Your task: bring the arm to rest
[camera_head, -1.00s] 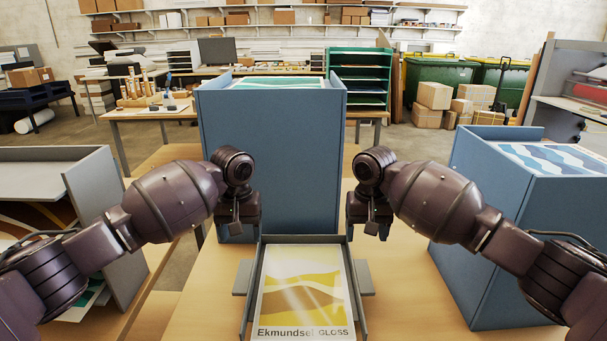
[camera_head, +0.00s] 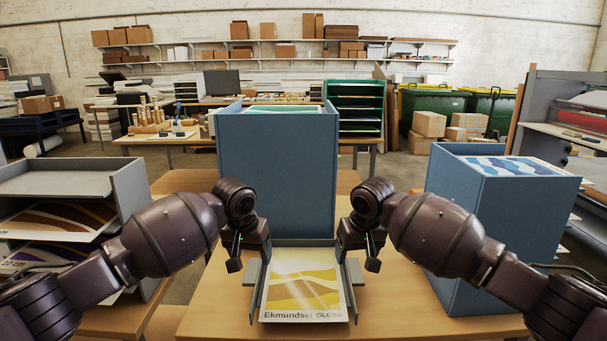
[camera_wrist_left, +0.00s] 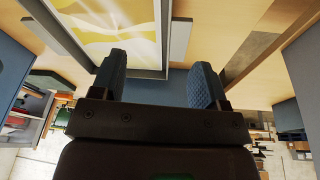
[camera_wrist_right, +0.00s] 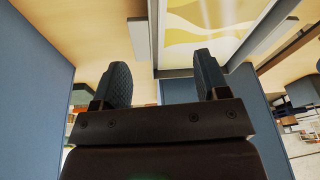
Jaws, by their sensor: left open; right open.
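My left gripper (camera_head: 246,256) is at the left side of a small grey tray, open and empty. In the left wrist view its two padded fingers (camera_wrist_left: 159,82) stand apart with nothing between them. My right gripper (camera_head: 363,252) is at the tray's right side, also open. In the right wrist view its fingers (camera_wrist_right: 160,85) are apart and empty. Both arms come in from the sides and bend toward the middle. Between them a yellow and white printed sheet (camera_head: 300,285) lettered "Ekmundsel" lies in the grey tray (camera_head: 353,290). Its lettering is partly cut by glare.
A tall blue box (camera_head: 277,170) stands behind the tray. Another blue box (camera_head: 490,235) with a blue-patterned sheet is at the right. A grey shelf unit (camera_head: 130,185) with prints is at the left. Bare wooden tabletop (camera_head: 400,300) lies right of the tray.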

